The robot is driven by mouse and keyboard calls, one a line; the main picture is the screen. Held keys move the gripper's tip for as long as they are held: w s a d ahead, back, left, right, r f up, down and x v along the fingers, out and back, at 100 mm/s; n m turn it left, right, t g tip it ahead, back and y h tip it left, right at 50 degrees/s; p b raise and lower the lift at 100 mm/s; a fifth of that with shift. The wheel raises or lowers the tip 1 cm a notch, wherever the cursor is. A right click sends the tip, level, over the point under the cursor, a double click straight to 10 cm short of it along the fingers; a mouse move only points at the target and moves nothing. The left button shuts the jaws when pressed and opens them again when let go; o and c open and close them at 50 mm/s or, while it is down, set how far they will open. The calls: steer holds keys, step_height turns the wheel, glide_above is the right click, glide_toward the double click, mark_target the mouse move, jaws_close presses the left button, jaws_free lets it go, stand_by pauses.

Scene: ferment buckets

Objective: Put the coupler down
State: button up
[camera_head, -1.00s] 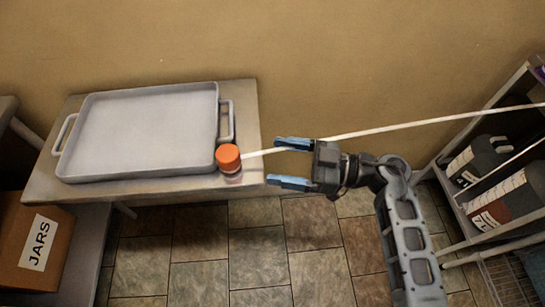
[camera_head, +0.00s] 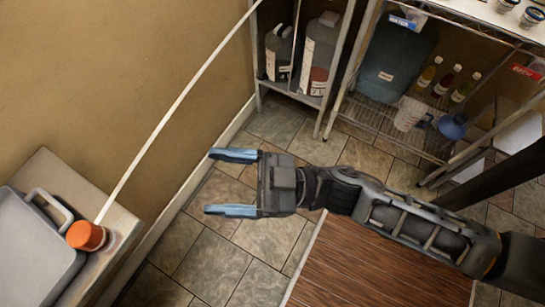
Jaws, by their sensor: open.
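The orange coupler (camera_head: 86,236) stands on the light bench (camera_head: 68,177) at the lower left, beside the grey tray (camera_head: 22,250). A thin white hose (camera_head: 168,115) runs from it up and to the right, out of the top of the view. My gripper (camera_head: 232,183) is to the right of the bench, over the floor. Its two blue-tipped fingers point left, spread apart with nothing between them. It is well clear of the coupler.
A wire rack with a large blue-grey container (camera_head: 392,65) and several bottles (camera_head: 443,83) is at the upper right. A brown wooden surface (camera_head: 375,268) lies below my arm. Tiled floor is free between bench and shelves.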

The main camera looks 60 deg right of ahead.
steer(key=s+d+r+m+g+h, duration=0.1)
steer(key=s+d+m+g+h, duration=0.1)
steer(key=s+h, duration=0.3)
steer(key=s+d+r+m+g+h, duration=0.2)
steer(key=s+d+m+h, duration=0.3)
steer(key=s, duration=0.5)
steer(key=shift+s+h, duration=0.3)
steer(key=shift+h, duration=0.1)
steer(key=shift+f, duration=0.1)
